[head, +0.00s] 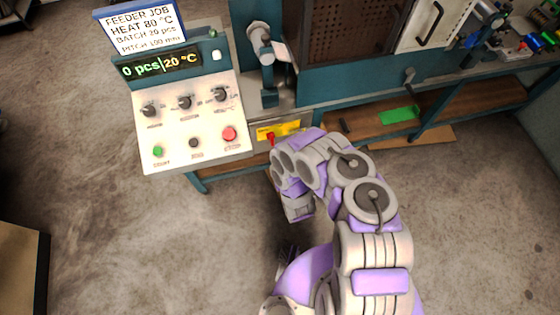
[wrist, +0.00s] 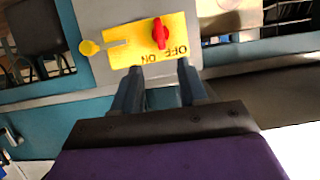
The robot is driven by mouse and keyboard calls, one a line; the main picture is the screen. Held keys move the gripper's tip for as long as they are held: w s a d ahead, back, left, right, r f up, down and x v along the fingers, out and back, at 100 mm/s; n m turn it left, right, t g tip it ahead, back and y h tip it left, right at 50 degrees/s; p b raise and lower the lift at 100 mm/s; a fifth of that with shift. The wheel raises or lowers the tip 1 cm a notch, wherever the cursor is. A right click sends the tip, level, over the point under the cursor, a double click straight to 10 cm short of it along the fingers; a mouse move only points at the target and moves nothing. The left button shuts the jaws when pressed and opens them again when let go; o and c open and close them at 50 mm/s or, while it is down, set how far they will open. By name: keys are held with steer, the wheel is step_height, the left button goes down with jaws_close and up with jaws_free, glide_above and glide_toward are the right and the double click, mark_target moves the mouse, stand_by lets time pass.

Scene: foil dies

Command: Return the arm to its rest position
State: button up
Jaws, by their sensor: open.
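My gripper (wrist: 160,72) is open and empty in the wrist view, its two dark fingers pointing at a yellow switch plate (wrist: 120,36). A red rotary knob (wrist: 160,33) sits on that plate, beyond the fingertips, with OFF and ON lettering below it. I cannot tell whether the fingertips touch the plate. In the head view my purple and grey arm reaches forward to the machine front, where the yellow plate (head: 283,129) and red knob (head: 271,138) show just beyond the arm's end. The fingers are hidden there.
A white control panel (head: 190,125) with knobs and buttons stands left of the arm; its display reads 0 pcs, 20 °C. A teal workbench (head: 450,88) runs to the right, with a green item (head: 399,115) on its lower shelf. Open concrete floor (head: 120,240) lies left.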

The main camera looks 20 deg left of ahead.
stand_by(0.5)
steer(key=w+d+r+m+g+h, duration=0.1)
steer(key=w+d+r+h, duration=0.4)
steer(key=w+d+r, duration=0.6)
steer(key=d+r+m+g+h, duration=0.3)
steer(key=d+r, duration=0.8)
steer(key=r, duration=0.4)
steer(key=s+d+r+m+g, duration=0.1)
steer(key=s+d+r+g, duration=0.2)
steer(key=s+r, duration=0.5)
steer(key=s+d+r+m+g, duration=0.1)
steer(key=s+d+r+g, duration=0.15)
steer(key=s+r, duration=0.55)
steer(key=s+r+g, duration=0.2)
steer(key=s+r, duration=0.2)
steer(key=s, duration=0.8)
steer(key=s+r+g, duration=0.1)
steer(key=s+r, duration=0.4)
steer(key=s, duration=0.7)
steer(key=shift+d+r+g+y, duration=0.25)
steer(key=shift+d+g+y, duration=0.05)
steer(key=shift+g+y, duration=0.1)
